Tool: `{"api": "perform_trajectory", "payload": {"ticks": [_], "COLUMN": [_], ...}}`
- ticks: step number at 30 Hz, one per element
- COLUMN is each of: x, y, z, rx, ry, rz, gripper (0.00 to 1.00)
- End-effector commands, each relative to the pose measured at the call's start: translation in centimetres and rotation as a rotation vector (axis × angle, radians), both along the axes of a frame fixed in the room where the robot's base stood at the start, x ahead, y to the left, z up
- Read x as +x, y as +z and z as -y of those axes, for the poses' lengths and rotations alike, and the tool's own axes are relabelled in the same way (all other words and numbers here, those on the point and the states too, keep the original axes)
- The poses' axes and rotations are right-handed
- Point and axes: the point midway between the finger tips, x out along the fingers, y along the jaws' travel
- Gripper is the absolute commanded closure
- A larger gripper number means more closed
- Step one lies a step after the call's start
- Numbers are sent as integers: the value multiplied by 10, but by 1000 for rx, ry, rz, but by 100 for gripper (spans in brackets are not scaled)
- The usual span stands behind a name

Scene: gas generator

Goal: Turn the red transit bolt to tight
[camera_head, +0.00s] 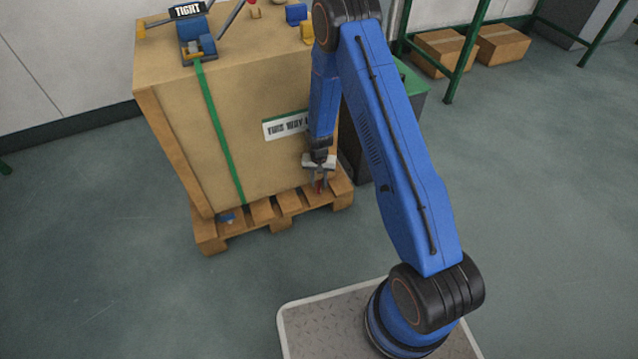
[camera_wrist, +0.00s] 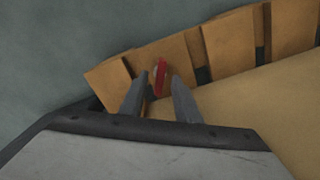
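The red transit bolt (camera_wrist: 160,77) shows in the wrist view as a narrow red bar with a pale round part beside it, on a board of the wooden pallet (camera_wrist: 106,74). My gripper (camera_wrist: 164,84) is open, with its two grey fingers on either side of the red bar and a gap on each side. In the head view my gripper (camera_head: 319,186) points down at the pallet's (camera_head: 209,236) front right part, with a bit of red between the fingers. A sign reading TIGHT (camera_head: 188,10) stands on top of the crate.
The large tan crate (camera_head: 180,130) stands on the pallet close beside my gripper, with a green strap (camera_head: 222,135) down its front. A dark grey-green bin (camera_head: 410,90) is behind my arm.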

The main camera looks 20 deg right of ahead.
Motion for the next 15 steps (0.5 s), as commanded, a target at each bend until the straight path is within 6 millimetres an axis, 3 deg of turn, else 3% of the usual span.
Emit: {"api": "perform_trajectory", "payload": {"ticks": [15], "x": [0], "y": [84], "z": [0], "rx": [0], "ry": [0], "rz": [2], "gripper": [70]}}
